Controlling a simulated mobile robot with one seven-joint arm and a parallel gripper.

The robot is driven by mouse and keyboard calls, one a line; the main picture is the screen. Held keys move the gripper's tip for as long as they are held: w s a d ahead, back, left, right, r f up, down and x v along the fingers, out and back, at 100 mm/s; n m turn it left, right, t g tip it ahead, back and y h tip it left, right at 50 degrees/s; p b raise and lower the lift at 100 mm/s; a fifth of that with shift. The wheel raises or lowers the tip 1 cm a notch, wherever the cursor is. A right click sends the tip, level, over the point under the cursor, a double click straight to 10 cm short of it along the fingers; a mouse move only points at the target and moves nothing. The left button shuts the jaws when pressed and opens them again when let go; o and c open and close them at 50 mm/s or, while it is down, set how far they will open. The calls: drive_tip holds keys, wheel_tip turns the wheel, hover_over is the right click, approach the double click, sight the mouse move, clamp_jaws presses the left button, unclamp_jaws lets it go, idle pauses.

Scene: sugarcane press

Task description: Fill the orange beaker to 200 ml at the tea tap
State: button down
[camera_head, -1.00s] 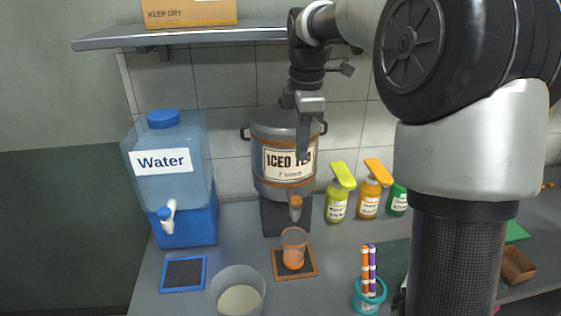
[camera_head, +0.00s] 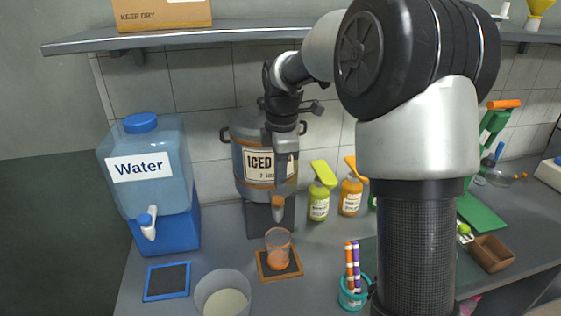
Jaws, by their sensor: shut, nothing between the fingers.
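The iced tea urn (camera_head: 235,170) stands at the back of the counter, its label partly hidden by my arm. Its tap (camera_head: 278,207) has an orange-brown handle and points down at the front. The orange beaker (camera_head: 278,248) stands upright under the tap on an orange-framed mat (camera_head: 262,270). It is clear, with orange showing in its lower part; I cannot read the level against any marks. My gripper (camera_head: 285,172) hangs in front of the urn, above the tap and beaker, shut and empty. I cannot tell whether its fingertips touch the tap.
A blue water dispenser (camera_head: 165,236) stands left, with a blue-framed mat (camera_head: 168,281) before it. A clear tub (camera_head: 222,297) and a teal cup of markers (camera_head: 353,298) are in front. Yellow (camera_head: 319,205) and orange (camera_head: 351,197) pump bottles stand right of the urn. A shelf (camera_head: 230,34) runs overhead.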

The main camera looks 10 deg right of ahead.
sight(279, 201)
drive_tip(key=shift+w+f, duration=0.15)
drive_tip(key=shift+f, duration=2.15)
